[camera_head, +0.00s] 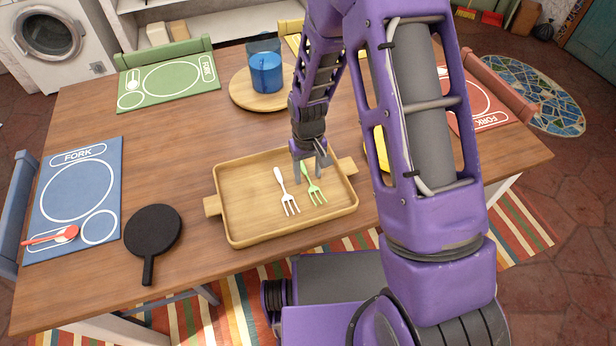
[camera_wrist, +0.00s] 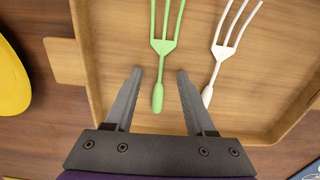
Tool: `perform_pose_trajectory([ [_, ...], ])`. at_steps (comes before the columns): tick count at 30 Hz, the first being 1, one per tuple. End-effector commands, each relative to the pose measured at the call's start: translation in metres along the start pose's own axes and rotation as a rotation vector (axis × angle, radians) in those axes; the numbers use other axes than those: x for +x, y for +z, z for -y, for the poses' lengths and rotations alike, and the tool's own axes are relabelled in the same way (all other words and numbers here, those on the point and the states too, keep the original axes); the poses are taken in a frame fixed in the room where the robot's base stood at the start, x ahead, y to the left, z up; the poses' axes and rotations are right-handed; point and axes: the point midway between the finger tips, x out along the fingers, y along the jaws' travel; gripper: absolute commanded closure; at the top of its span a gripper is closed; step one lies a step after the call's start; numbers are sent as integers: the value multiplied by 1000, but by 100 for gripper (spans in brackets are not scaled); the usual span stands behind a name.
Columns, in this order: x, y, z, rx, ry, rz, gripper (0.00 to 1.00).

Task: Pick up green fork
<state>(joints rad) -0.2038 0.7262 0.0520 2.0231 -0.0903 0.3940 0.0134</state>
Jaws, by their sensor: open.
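The green fork (camera_head: 312,186) lies in the wooden tray (camera_head: 232,232), to the right of a white fork (camera_head: 286,192). In the wrist view the green fork (camera_wrist: 163,48) has its handle end between my open fingers, with its tines pointing away. My gripper (camera_head: 308,162) is over the tray's far right part, by the green fork's handle end. In the wrist view my gripper (camera_wrist: 159,72) is open and holds nothing. The white fork (camera_wrist: 222,52) lies outside the fingers on the right. I cannot tell the exact height of the fingertips above the fork.
A round board (camera_head: 238,97) with a blue-filled cup (camera_head: 266,74) stands behind the tray. A black paddle-like item (camera_head: 152,232) lies to the left, near a blue placemat (camera_head: 42,228) with a red spoon. A yellow item (camera_wrist: 12,82) is beside the tray.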

Motion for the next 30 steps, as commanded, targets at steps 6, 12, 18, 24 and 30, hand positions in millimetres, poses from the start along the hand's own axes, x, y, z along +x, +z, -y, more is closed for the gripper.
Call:
perform_pose_trajectory([
  [6, 0, 0, 0, 0, 0, 0, 81],
  [12, 0, 0, 0, 0, 0, 0, 100],
  [18, 0, 0, 0, 0, 0, 0, 100],
  [24, -5, 0, 0, 0, 0, -2, 100],
  [30, -39, -1, 0, 2, 0, -5, 100],
])
